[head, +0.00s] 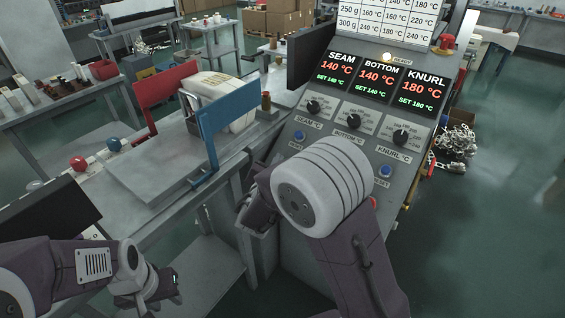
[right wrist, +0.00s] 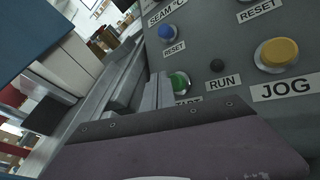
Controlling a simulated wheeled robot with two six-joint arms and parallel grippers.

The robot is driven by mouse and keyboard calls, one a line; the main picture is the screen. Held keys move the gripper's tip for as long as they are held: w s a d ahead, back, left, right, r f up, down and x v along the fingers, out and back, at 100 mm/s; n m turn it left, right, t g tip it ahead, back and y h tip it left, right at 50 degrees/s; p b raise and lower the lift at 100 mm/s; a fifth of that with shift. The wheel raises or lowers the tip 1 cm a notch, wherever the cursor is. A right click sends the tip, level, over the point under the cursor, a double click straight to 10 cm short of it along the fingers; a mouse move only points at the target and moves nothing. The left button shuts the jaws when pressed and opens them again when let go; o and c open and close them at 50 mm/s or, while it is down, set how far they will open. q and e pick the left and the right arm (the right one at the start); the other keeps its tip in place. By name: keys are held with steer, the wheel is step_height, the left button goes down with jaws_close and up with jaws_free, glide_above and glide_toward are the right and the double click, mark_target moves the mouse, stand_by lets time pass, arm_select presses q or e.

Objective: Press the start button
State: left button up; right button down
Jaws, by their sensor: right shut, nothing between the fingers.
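The green start button (right wrist: 179,83) shows on the grey control panel in the right wrist view, with its START label partly hidden by my gripper. My right gripper (right wrist: 158,82) is shut and empty, its fingertips just left of the green button and overlapping its edge; I cannot tell whether they touch it. In the head view my right gripper (head: 250,215) is low at the panel's left side, partly behind my wrist, and the start button is hidden. My left gripper (head: 168,285) is at the bottom left, away from the panel; its jaws are unclear.
The control panel has a yellow JOG button (right wrist: 280,53), a dark RUN lamp (right wrist: 217,66) and a blue RESET button (right wrist: 166,33). The SEAM (head: 340,68), BOTTOM (head: 376,78) and KNURL (head: 420,90) displays match their set values. The READY lamp (head: 387,57) glows.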

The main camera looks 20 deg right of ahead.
stand_by(0.8)
steer(key=shift+w+d+f+b, duration=0.2)
steer(key=shift+f+b, duration=0.15)
steer(key=shift+b, duration=0.25)
steer(key=shift+w+d+f+b, duration=0.1)
steer(key=shift+d+f+b, duration=0.1)
steer(key=shift+f+b, duration=0.35)
stand_by(0.5)
steer(key=shift+r, duration=0.15)
steer(key=shift+s+a+r+p, duration=0.15)
steer(key=shift+a+r+p, duration=0.1)
steer(key=shift+r, duration=0.15)
steer(key=shift+s+a+r+p, duration=0.15)
steer(key=shift+r+p, duration=0.05)
steer(key=shift+r, duration=0.15)
steer(key=shift+s+a+r+p, duration=0.3)
steer(key=shift+a+r+p, duration=0.1)
steer(key=shift+r+p, duration=0.25)
steer(key=shift+s+a+r+p, duration=0.3)
steer(key=shift+a+r+p, duration=0.1)
steer(key=shift+r, duration=0.3)
steer(key=shift+s+a+r+p, duration=0.35)
steer(key=shift+r+p, duration=0.2)
steer(key=shift+r, duration=0.15)
